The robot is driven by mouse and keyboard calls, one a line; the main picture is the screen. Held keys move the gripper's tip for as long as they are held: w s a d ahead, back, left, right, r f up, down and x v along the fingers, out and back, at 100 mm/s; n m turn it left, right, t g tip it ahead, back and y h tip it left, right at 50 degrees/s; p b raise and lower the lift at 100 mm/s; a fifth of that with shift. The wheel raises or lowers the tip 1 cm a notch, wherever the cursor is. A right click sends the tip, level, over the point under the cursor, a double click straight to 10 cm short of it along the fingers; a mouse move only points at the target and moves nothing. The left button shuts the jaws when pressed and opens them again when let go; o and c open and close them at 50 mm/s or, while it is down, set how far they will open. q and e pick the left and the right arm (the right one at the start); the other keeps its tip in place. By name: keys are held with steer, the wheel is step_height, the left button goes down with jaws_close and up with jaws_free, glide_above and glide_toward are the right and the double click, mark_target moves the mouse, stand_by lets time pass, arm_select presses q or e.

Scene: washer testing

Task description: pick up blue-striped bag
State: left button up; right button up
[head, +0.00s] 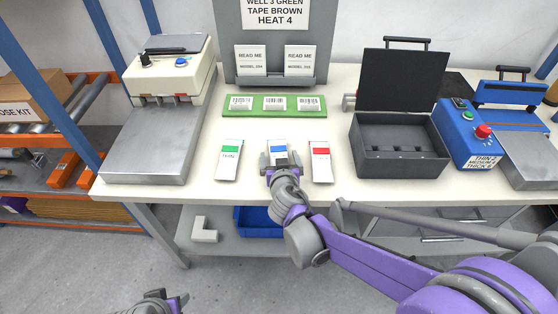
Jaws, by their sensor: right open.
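The blue-striped bag (278,147) lies on the white table between two other bags. It is white with a blue band near its far end; its near part is hidden by my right gripper. My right gripper (276,158) is open, over the near part of this bag, with a finger at each side. I cannot tell whether it touches the bag. My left gripper (165,301) is low at the bottom edge, over the floor in front of the table, partly cut off; its jaws are not clear.
A green-striped bag (229,160) lies close on the left and a red-striped bag (321,162) close on the right. Behind is a green tray (232,112) with several white packets. A grey sealer (150,150), an open dark case (400,163) and a blue machine (465,140) flank them.

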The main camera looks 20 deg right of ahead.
steer(key=shift+w, duration=0.2)
steer(key=c, duration=1.5)
